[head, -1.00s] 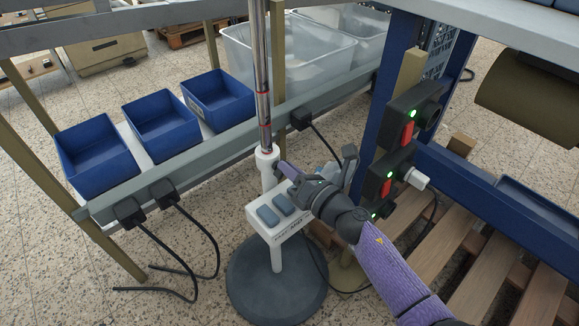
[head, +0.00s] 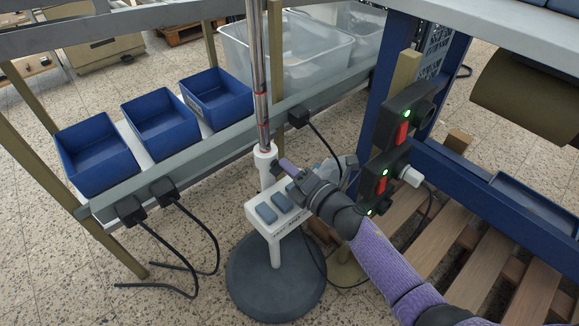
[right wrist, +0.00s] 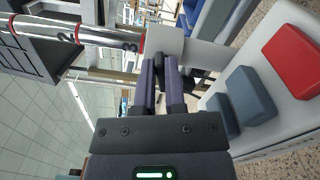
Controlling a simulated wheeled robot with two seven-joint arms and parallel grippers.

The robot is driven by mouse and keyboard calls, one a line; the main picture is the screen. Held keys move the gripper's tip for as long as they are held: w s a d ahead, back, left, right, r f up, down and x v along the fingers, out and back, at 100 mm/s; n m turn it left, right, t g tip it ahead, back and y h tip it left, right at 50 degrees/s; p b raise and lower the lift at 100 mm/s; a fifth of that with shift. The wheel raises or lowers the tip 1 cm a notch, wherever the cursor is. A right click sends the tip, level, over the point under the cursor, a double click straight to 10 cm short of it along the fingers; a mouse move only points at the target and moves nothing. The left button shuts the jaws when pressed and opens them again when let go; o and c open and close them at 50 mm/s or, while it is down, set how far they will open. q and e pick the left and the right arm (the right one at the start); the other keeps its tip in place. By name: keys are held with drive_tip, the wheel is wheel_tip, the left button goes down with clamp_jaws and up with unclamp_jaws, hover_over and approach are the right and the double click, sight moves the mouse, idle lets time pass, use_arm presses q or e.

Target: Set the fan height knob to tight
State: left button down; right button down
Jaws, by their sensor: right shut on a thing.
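The fan's chrome pole (head: 261,90) stands upright and enters a white collar (head: 265,155) above the control box. My right gripper (head: 284,166) is at the right side of this collar. In the right wrist view its two purple fingers (right wrist: 164,68) are shut on the dark height knob (right wrist: 159,62), next to the white collar (right wrist: 165,42). The fingers hide most of the knob, and I cannot read how far it is turned. In the head view the knob is hidden by the gripper. My left gripper is out of view.
The white control box (head: 275,217) with grey buttons sits just below my right gripper, above a round dark base (head: 275,285). Switch boxes (head: 385,175) on a post stand close right of my forearm. Blue bins (head: 165,123) line the shelf at left.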

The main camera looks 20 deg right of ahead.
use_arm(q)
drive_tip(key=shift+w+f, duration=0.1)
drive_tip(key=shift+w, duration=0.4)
use_arm(e)
drive_tip(key=c, duration=0.7)
unclamp_jaws()
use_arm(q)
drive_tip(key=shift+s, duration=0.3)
use_arm(e)
drive_tip(key=shift+s, duration=0.1)
use_arm(q)
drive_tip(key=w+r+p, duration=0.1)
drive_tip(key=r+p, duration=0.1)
drive_tip(key=p, duration=0.1)
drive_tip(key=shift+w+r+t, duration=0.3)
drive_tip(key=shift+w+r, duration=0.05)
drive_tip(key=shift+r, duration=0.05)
use_arm(e)
drive_tip(key=v, duration=0.9)
drive_tip(key=shift+s+d, duration=0.2)
drive_tip(key=shift+s, duration=0.15)
